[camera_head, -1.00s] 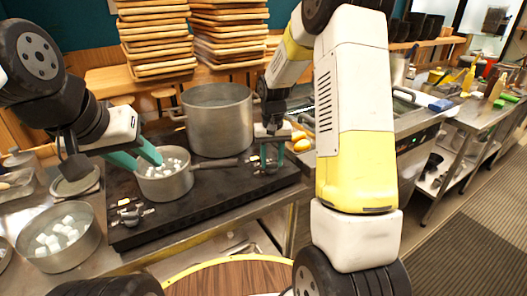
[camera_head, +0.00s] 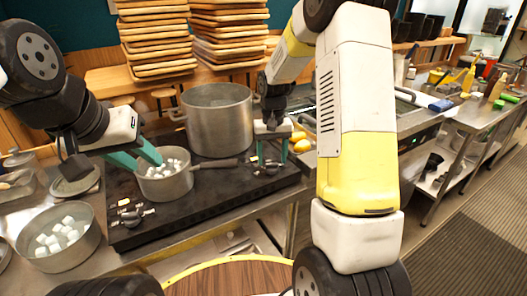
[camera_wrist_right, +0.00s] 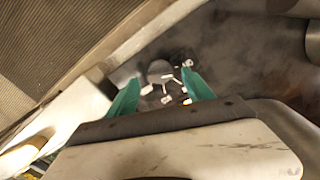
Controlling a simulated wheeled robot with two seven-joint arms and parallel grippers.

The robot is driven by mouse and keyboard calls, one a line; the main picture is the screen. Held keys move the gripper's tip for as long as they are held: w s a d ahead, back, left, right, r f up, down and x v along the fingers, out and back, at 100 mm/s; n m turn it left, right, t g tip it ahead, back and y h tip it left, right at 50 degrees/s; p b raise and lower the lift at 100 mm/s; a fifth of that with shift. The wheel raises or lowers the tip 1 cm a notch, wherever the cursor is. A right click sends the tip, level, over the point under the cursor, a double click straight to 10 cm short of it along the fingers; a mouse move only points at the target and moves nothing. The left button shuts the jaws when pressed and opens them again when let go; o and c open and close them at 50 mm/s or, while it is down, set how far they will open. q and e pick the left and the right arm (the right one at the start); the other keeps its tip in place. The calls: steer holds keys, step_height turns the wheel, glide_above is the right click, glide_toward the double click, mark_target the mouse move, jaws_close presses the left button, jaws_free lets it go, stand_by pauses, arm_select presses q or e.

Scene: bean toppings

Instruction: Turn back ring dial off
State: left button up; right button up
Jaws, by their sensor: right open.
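The dials (camera_head: 266,165) sit at the right end of the black stove's front, and more dials (camera_head: 128,212) sit at its left end. My right gripper (camera_head: 273,155) is open just above the right-hand dials. In the right wrist view its two teal fingers (camera_wrist_right: 158,90) stand apart, with small metallic dial parts (camera_wrist_right: 160,73) seen between and beyond them. I cannot tell which ring is the back one, or whether a finger touches it. My left gripper (camera_head: 143,162) is at the left rim of the saucepan (camera_head: 167,186); its grip there is unclear.
A large pot (camera_head: 218,122) stands behind the saucepan on the stove (camera_head: 205,205). The saucepan's handle (camera_head: 215,164) points right towards the right-hand dials. A bowl of white cubes (camera_head: 62,258) stands at the left. Yellow items (camera_head: 301,142) lie right of the right gripper.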

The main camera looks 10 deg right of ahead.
mark_target(272, 164)
step_height(272, 164, up, 6)
steer(key=shift+r, duration=0.3)
steer(key=shift+s+r, duration=0.1)
steer(key=shift+r, duration=0.05)
steer(key=s+r+t, duration=0.2)
steer(key=s+r, duration=0.2)
steer(key=s, duration=0.4)
steer(key=s+a+r+t+y, duration=0.1)
steer(key=s+r, duration=0.3)
steer(key=s, duration=0.4)
steer(key=s+r+n+t+y, duration=0.1)
steer(key=s+r+t, duration=0.2)
steer(key=s+r, duration=0.2)
steer(key=s, duration=0.3)
steer(key=shift+s+a, duration=0.15)
steer(key=shift+a, duration=0.25)
